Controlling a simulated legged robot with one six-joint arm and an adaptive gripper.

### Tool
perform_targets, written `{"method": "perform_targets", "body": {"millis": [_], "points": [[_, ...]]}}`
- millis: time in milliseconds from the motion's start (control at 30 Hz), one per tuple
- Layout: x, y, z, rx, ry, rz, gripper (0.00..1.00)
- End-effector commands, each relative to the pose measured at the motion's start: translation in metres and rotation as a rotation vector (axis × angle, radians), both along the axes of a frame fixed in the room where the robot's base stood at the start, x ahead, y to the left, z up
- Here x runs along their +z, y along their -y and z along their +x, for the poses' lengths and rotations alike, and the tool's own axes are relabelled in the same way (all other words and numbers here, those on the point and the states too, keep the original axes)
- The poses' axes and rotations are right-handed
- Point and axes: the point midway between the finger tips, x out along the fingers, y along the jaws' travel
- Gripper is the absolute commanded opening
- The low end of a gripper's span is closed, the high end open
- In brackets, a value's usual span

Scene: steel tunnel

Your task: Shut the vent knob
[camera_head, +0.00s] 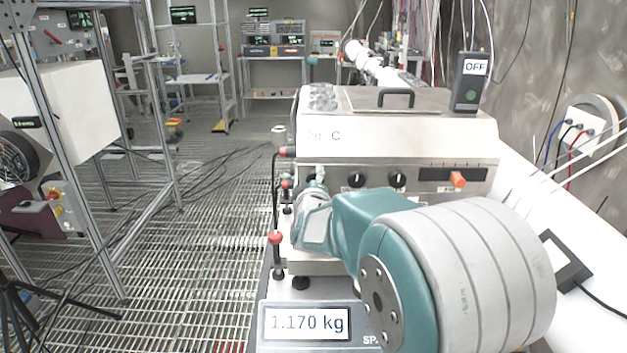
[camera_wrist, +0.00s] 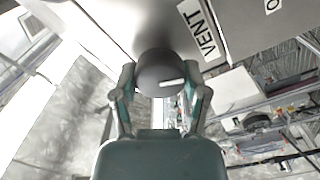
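In the wrist view, a dark round knob (camera_wrist: 160,72) with a short white mark sits beside a "VENT" label (camera_wrist: 203,30). My gripper (camera_wrist: 159,80) is open, with one finger on each side of the knob. The fingertips are close to its edges, and I cannot tell whether they touch it. I cannot make out the vent knob there.
Two black knobs (camera_head: 377,180) and an orange slider (camera_head: 458,179) are right of my gripper. A red-topped lever (camera_head: 276,238) stands to the left. A scale display (camera_head: 307,323) reads 1.170 kg. A black "OFF" box (camera_head: 470,85) stands on the machine. Grated floor lies left.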

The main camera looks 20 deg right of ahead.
Motion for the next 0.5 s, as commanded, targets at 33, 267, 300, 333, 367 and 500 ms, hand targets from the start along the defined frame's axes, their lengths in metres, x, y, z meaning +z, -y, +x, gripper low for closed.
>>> {"method": "perform_targets", "body": {"millis": [33, 267, 300, 333, 367, 500], "points": [[-0.0016, -0.0006, 0.0005, 0.002, -0.004, 0.000, 0.11], [-0.0023, -0.0008, 0.0005, 0.002, -0.001, 0.012, 0.11], [-0.0024, -0.0009, 0.0005, 0.003, 0.001, 0.020, 0.11], [-0.0025, -0.0008, 0.0005, 0.003, 0.005, 0.028, 0.11], [-0.0026, -0.0008, 0.0005, 0.003, 0.008, 0.036, 0.11], [-0.0028, -0.0009, 0.0004, 0.003, 0.032, 0.097, 0.11]]}}
